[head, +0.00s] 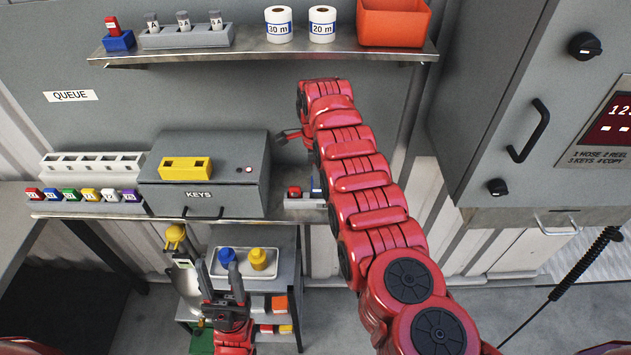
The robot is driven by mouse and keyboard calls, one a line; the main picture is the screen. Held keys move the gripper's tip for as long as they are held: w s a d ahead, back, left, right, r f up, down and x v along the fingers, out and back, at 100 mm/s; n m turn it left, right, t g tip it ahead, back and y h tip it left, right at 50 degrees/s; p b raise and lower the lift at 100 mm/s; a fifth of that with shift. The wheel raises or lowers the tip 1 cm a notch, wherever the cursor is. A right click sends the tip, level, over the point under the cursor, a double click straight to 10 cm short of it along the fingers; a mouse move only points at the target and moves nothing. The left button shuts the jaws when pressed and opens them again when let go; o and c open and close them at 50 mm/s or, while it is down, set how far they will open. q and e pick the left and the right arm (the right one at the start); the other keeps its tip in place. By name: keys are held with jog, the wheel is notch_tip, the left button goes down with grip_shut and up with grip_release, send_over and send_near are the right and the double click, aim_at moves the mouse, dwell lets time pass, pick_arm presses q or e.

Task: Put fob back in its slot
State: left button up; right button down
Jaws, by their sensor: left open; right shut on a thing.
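A grey fob rack (90,208) on the middle shelf holds a row of coloured fobs: red (35,194), blue (53,194), green (71,194), yellow (89,194), white (108,195) and purple (131,195). My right gripper (281,136) is at the wall, above and right of the keys box (205,205), pointing left. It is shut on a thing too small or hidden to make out. My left gripper (217,272) is open and empty, fingers up, in front of the lower cart. Which slot belongs to the held thing cannot be told.
A yellow slotted block (185,169) sits on the keys box. A white slotted rack (92,164) stands behind the fobs. A small unit with a red button (294,191) is right of the box. The upper shelf (260,54) holds rolls, holders and an orange bin (393,22).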

aim_at(316, 192)
jog(key=shift+b, duration=0.35)
dwell(0.5)
jog(key=shift+f, duration=0.1)
jog(key=shift+f+b, duration=0.6)
jog(key=shift+f+b, duration=0.6)
jog(key=shift+b, duration=0.05)
jog(key=shift+f, duration=0.15)
jog(key=shift+f+b, duration=0.55)
jog(key=shift+b, duration=0.1)
